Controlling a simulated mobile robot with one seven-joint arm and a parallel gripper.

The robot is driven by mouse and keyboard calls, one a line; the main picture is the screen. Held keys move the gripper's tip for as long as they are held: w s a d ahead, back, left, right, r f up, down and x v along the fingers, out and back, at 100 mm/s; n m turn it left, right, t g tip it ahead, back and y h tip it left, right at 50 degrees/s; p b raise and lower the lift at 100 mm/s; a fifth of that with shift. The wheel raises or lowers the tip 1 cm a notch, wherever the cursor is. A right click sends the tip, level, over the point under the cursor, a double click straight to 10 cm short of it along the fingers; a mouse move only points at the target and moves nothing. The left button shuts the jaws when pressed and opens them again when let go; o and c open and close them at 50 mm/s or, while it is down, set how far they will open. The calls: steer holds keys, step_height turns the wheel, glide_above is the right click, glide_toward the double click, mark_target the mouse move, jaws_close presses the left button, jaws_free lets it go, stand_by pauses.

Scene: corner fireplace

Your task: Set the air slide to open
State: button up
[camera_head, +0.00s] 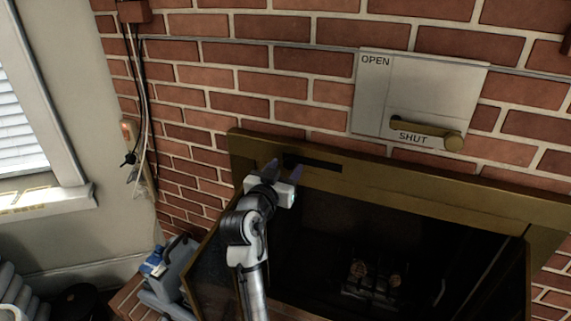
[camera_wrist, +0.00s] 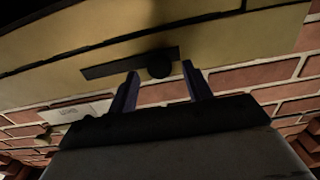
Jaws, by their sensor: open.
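A dark horizontal slot (camera_head: 318,163) is in the brass top bar of the fireplace frame. The wrist view shows the slot (camera_wrist: 110,67) with a round dark knob (camera_wrist: 159,69) nearer its right end. The knob is hard to make out in the head view, where my gripper covers the slot's left end. My gripper (camera_head: 284,169) is open at that end. In the wrist view its fingers (camera_wrist: 160,82) appear on either side of the knob; I cannot tell whether they touch it. No label shows on the slot.
A pale plate (camera_head: 373,100) marked OPEN and SHUT is on the bricks, up and right, with a brass lever (camera_head: 418,127) beside SHUT. Below the bar, the firebox (camera_head: 420,230) is open. Blue-grey containers (camera_head: 170,265) stand at lower left; cables hang on the left wall.

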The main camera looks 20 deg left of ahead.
mark_target(318, 163)
steer(key=shift+w, duration=0.45)
jaws_close()
steer(key=shift+s+d+f, duration=0.1)
steer(key=shift+d, duration=3.1)
jaws_free()
steer(key=shift+d, duration=0.15)
